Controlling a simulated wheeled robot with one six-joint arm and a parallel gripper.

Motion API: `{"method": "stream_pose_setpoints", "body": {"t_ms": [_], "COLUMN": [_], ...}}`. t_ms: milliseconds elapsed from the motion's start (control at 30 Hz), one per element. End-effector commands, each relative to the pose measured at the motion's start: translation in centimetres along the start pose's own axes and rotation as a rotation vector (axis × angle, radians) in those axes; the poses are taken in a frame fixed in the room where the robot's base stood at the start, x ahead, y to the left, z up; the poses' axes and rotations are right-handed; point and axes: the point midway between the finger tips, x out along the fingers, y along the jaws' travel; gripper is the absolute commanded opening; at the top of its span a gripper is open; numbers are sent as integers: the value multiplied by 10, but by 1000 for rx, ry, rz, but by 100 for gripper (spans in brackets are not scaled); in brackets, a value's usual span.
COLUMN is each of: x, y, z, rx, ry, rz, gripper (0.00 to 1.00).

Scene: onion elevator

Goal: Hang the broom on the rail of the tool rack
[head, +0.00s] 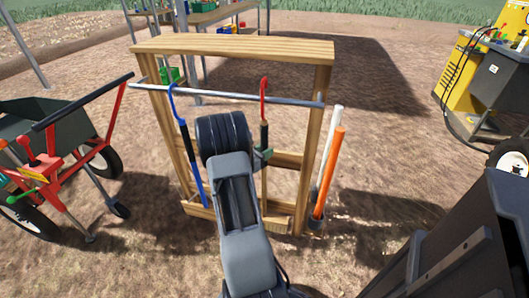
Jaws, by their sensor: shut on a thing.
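The wooden tool rack (234,46) stands upright ahead, with a metal rail (225,96) across its upper part. The tool taken as the broom has a red hook (264,88), a dark grip (264,131) and a thin pale shaft (264,185). It is upright at the rack's middle right. Its hook reaches above the rail line; I cannot tell whether it bears on the rail. My gripper (263,155) is shut on the broom just below the dark grip. Its fingers are partly hidden by my wrist.
A blue-hooked tool (190,155) hangs from the rail at left. White (330,145) and orange (328,170) poles stand beside the right post. A wheelbarrow (60,120) is close at left, a yellow machine (465,70) at far right. Bare ground lies right of the rack.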

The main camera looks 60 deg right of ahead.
Motion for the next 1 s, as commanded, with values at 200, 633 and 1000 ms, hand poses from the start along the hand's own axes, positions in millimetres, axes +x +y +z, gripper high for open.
{"method": "stream_pose_setpoints", "body": {"t_ms": [200,633,1000], "x": [0,-1,-1], "y": [0,0,0], "z": [-19,-38,-40], "rx": [1,3,3], "ry": [-2,-2,-2], "rz": [0,0,0], "gripper": [0,0,0]}}
